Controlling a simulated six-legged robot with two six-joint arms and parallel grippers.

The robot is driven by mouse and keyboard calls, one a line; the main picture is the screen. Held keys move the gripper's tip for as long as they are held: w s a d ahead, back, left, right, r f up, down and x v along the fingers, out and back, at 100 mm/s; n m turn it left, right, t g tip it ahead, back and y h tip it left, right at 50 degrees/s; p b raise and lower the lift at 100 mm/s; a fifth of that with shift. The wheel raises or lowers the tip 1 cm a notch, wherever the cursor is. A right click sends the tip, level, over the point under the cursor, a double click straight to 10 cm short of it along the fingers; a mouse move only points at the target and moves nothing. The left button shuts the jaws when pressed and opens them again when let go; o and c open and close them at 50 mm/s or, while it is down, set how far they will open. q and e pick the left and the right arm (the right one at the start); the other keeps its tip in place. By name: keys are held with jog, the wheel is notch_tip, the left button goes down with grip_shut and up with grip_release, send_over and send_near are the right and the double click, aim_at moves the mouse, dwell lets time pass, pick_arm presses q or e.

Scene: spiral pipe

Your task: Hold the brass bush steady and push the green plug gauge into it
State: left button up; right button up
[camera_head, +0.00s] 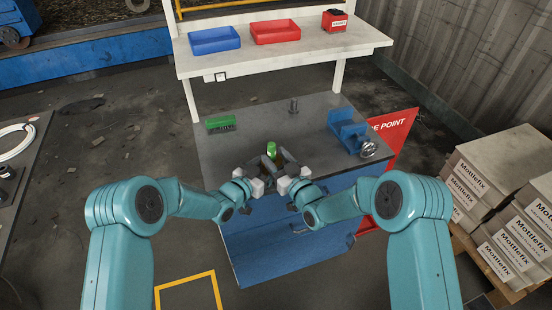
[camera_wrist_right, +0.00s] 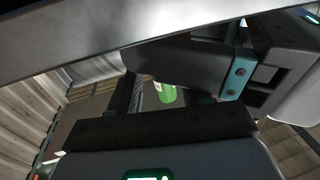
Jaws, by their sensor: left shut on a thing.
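The green plug gauge (camera_head: 271,149) stands roughly upright between my two grippers, over the near part of the bench top. It also shows as a green cylinder in the right wrist view (camera_wrist_right: 167,94). My left gripper (camera_head: 262,166) is shut just below and beside the gauge. What it grips is hidden by the fingers; the brass bush does not show elsewhere and appears to be there. My right gripper (camera_head: 285,164) is close against the left one, beside the gauge. Its jaw gap is too hidden to judge. How far the gauge sits in the bush cannot be seen.
On the grey bench top (camera_head: 262,122) are a green brush (camera_head: 220,123) at left, a small metal post (camera_head: 294,106) at the back, a blue fixture (camera_head: 347,129) and a shiny metal part (camera_head: 368,148) at right. A shelf (camera_head: 282,57) with bins is behind.

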jog(key=shift+s+a+f, duration=0.15)
jog(key=shift+s+f, duration=0.05)
jog(key=shift+f, duration=0.15)
jog(key=shift+s+d+f, duration=0.1)
jog(key=shift+s+d, duration=0.1)
jog(key=shift+s, duration=0.25)
pick_arm(q)
jog(key=shift+w, duration=0.1)
jog(key=shift+r, duration=0.1)
jog(key=o, duration=1.3)
pick_arm(e)
jog(key=v, duration=1.1)
jog(key=shift+w+d+r, duration=0.15)
jog(key=shift+d+r, duration=0.05)
jog(key=shift+r, duration=0.25)
pick_arm(q)
jog(key=shift+o, duration=0.2)
jog(key=shift+a, duration=0.1)
pick_arm(e)
jog(key=shift+w, duration=0.1)
pick_arm(q)
jog(key=v, duration=1.2)
